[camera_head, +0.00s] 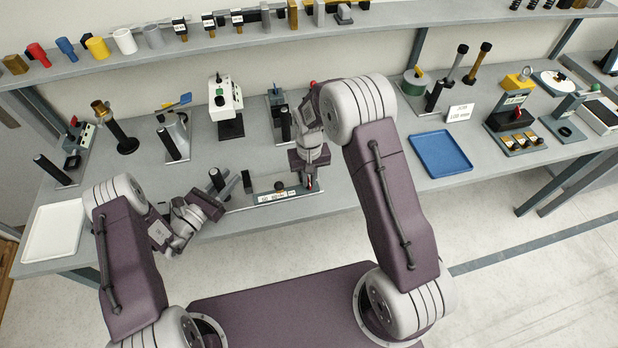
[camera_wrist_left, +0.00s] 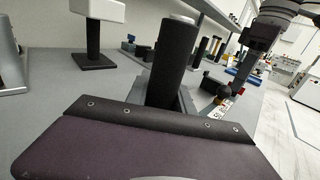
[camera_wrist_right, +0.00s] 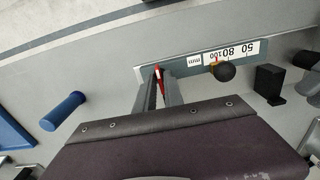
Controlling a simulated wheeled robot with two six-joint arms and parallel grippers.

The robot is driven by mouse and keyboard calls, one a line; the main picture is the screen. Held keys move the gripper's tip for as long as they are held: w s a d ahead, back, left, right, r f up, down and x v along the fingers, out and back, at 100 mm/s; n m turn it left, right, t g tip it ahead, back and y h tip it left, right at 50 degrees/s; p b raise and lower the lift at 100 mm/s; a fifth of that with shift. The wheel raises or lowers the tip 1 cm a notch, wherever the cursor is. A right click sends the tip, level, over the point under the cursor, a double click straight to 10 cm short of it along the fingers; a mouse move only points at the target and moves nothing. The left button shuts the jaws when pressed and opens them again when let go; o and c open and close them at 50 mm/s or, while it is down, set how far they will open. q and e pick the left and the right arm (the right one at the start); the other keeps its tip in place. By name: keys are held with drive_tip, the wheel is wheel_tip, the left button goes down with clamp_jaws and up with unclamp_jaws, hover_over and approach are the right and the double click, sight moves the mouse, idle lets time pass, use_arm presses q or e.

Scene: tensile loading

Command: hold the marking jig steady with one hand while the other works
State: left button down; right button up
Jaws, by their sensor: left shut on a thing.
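The marking jig (camera_head: 268,199) is a long grey bar near the bench's front edge. Its "50 80 100 mm" scale and dark round knob (camera_wrist_right: 225,71) show in the right wrist view. My left gripper (camera_head: 224,187) is at its left end, shut on a black upright post (camera_wrist_left: 176,58), the jig's handle; the grip itself is partly hidden. My right gripper (camera_head: 309,178) points down at the jig's right end.
A blue tray (camera_head: 440,153) lies to the right and a white tray (camera_head: 56,231) at the far left. A white device on a black stand (camera_head: 227,103) and other fixtures stand behind the jig.

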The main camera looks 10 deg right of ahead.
sight(309, 181)
drive_tip(key=shift+o, duration=0.6)
drive_tip(key=shift+w+r, duration=0.1)
drive_tip(key=shift+r, duration=0.35)
wheel_tip(309, 181, up, 11)
use_arm(q)
drive_tip(key=c, duration=1)
unclamp_jaws()
